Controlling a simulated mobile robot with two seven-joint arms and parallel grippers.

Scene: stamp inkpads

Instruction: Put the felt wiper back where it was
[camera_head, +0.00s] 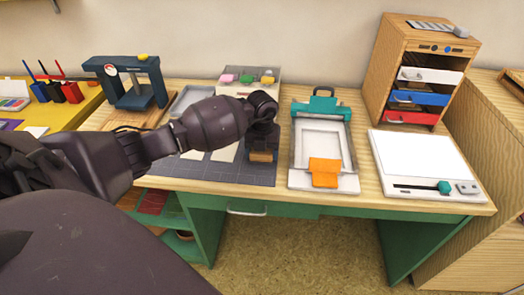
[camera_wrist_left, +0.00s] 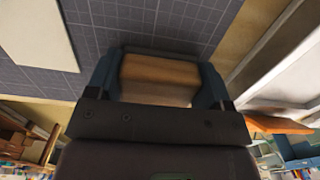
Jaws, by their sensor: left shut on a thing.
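My left gripper (camera_head: 262,148) is over the right part of the dark grey gridded mat (camera_head: 225,176). It is shut on a small wood-coloured block (camera_head: 261,156), which looks like the felt wiper. In the left wrist view the wiper (camera_wrist_left: 160,76) sits between the two blue-grey fingers of the left gripper (camera_wrist_left: 160,84), with the gridded mat (camera_wrist_left: 150,28) behind it. I cannot tell whether the wiper touches the mat. Its underside is hidden. My right gripper is not in view.
A printing frame with a teal clamp (camera_head: 321,105) and orange flap (camera_head: 325,172) stands right of the mat. A white board (camera_head: 418,152) and wooden drawer cabinet (camera_head: 385,70) are farther right. A grey tray with coloured pads (camera_head: 246,89) and a blue press (camera_head: 130,82) stand behind.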

